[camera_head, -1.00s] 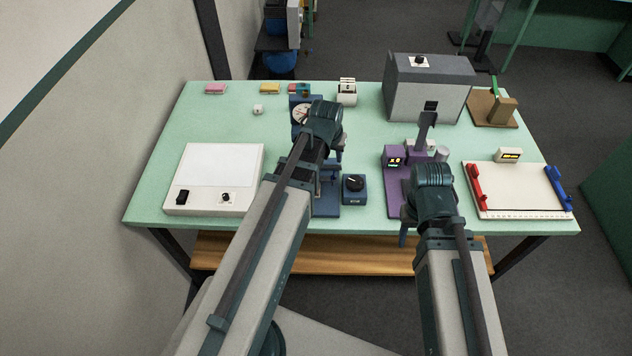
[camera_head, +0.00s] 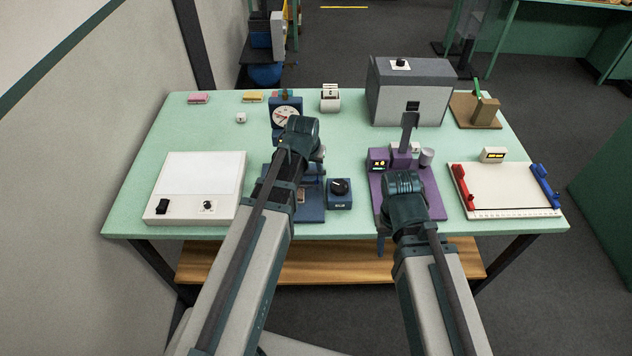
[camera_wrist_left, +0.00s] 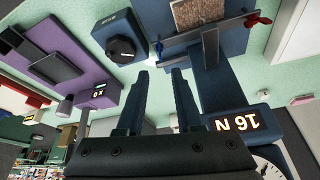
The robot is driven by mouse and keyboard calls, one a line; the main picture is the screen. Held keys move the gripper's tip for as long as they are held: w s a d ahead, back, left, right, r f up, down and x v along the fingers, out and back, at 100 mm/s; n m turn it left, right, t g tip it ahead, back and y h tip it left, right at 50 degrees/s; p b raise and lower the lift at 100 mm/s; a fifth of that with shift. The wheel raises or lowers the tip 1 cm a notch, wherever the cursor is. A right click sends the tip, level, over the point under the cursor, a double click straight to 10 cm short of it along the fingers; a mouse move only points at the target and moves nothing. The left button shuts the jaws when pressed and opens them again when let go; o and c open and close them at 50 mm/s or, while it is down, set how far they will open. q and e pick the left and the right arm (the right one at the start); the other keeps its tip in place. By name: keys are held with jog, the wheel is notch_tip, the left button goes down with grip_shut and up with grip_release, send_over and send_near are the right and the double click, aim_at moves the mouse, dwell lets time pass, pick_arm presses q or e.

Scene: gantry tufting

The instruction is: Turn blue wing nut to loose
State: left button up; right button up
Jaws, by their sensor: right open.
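The blue station (camera_head: 312,210) stands at the table's front middle, partly hidden by my left arm. In the left wrist view, a thin bar crosses its blue body (camera_wrist_left: 232,42), with a red wing nut (camera_wrist_left: 259,19) at one end. The small blue wing nut (camera_wrist_left: 158,47) shows at the other end, just beyond my fingertips. My left gripper (camera_wrist_left: 160,74) is open, with nothing between its fingers and a gap to the nut. The station's display (camera_wrist_left: 236,124) appears upside down and seems to read 16 N. My right gripper (camera_head: 382,243) is open, mostly hidden by its wrist, by the purple station.
A blue knob box (camera_head: 340,194) stands right of the blue station. A dial gauge (camera_head: 286,117) rises behind it. The purple station (camera_head: 432,203) is right of centre. A white light panel (camera_head: 197,188) lies left, and a white board (camera_head: 505,190) with red and blue clamps lies right.

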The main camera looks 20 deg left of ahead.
aim_at(317, 178)
pick_arm(q)
jog(key=b+x, duration=0.8)
jog(key=x, duration=0.2)
jog(key=shift+r, duration=0.1)
grip_shut()
